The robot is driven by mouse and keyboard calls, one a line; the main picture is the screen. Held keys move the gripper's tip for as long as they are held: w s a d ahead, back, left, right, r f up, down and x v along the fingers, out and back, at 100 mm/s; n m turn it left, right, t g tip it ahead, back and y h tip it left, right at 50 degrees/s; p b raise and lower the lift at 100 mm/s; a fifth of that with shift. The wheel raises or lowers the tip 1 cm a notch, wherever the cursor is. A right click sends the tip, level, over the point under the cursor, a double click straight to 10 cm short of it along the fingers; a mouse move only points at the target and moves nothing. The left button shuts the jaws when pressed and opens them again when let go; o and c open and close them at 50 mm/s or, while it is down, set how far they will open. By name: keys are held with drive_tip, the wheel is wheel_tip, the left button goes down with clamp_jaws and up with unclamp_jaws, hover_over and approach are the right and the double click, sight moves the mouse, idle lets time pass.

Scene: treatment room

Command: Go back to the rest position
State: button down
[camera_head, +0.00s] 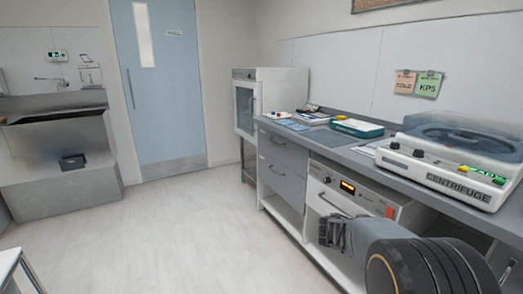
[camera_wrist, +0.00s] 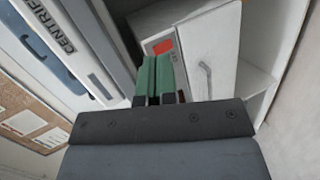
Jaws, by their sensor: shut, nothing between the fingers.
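My gripper (camera_wrist: 160,98) shows in the wrist view with its two green fingers side by side, shut and empty. In the head view my arm reaches in from the lower right, and my gripper (camera_head: 333,234) is in front of the cabinet under the counter. The fingertips are hard to make out there. A white appliance (camera_head: 352,190) with an orange display and a handle sits under the counter, close to my gripper. It also shows in the wrist view (camera_wrist: 208,45), beyond the fingers.
The centrifuge (camera_head: 450,155) stands on the grey counter (camera_head: 312,139), above my arm. A teal-edged case (camera_head: 357,128) and small items lie farther back. A steel sink unit (camera_head: 60,165) stands at left, beside a blue door (camera_head: 160,90). The floor (camera_head: 190,235) between is clear.

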drive_tip(key=s+a+r+m+y+p, duration=0.1)
drive_tip(key=s+a+r+y+p, duration=0.5)
drive_tip(key=s+a+r+p, duration=0.3)
drive_tip(key=s+a+r+m+y+p, duration=0.1)
drive_tip(key=s+a+r+y+p, duration=0.6)
drive_tip(key=r, duration=0.7)
drive_tip(key=shift+s+a+r+m+g+p, duration=0.3)
drive_tip(key=shift+s+a+p, duration=1.05)
drive_tip(key=shift+s+p, duration=1.15)
drive_tip(key=shift+w+p, duration=0.4)
drive_tip(key=shift+w, duration=0.05)
